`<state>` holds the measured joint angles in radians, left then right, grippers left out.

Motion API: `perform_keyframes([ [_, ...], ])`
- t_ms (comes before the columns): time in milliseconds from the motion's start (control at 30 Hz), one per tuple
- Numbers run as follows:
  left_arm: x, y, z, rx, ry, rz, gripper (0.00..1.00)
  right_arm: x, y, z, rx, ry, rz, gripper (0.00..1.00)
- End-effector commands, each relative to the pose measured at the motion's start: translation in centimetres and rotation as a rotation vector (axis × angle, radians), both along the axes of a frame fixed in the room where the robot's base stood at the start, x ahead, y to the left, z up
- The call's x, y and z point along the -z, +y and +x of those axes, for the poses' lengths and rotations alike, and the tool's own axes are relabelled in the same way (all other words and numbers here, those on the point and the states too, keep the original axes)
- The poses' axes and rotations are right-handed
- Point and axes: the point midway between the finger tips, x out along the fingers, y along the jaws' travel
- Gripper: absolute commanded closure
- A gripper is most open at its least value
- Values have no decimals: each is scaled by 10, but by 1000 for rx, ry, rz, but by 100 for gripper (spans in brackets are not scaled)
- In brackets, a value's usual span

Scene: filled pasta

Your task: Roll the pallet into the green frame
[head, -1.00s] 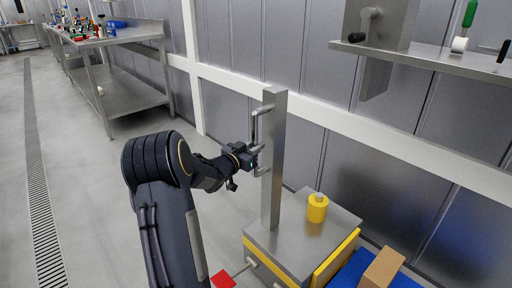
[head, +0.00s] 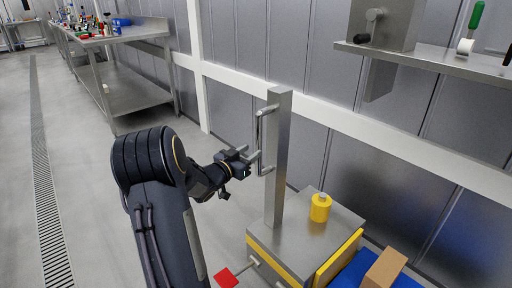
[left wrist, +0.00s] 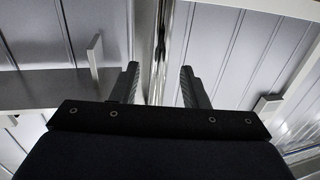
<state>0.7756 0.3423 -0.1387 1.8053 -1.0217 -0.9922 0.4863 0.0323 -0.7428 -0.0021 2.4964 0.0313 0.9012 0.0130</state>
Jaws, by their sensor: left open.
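A steel truck body (head: 290,238) with yellow edging carries a tall steel post (head: 278,165) with a vertical bar handle (head: 260,135) on its left side. Just beyond it at the lower right is a blue surface (head: 350,272), perhaps the pallet, cut off by the picture edge. My left gripper (head: 257,160) is open beside the handle's lower part; contact cannot be told. In the left wrist view, a shiny upright bar (left wrist: 160,50) shows between the open fingers. No green frame is in view. My right gripper is not in view.
A cardboard box (head: 383,268) rests on the blue surface. A yellow canister (head: 320,207) stands on the truck body. A red pedal-like piece (head: 226,278) sticks out at left. A wall shelf (head: 440,58) hangs at right; a steel bench (head: 125,85) stands at back left. Floor at left is clear.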

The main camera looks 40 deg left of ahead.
Motion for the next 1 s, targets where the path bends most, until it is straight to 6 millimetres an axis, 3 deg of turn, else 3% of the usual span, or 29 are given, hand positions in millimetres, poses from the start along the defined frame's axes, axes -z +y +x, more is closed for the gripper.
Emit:
perform_keyframes([
  [100,-1,-1,-17,-2,2,0,59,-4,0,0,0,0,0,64],
  [267,0,-3,-27,0,0,0,59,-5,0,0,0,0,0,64],
  [833,0,-3,-27,0,1,0,59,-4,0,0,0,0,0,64],
  [1000,-19,-14,-24,-67,40,-3,59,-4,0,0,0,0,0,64],
])
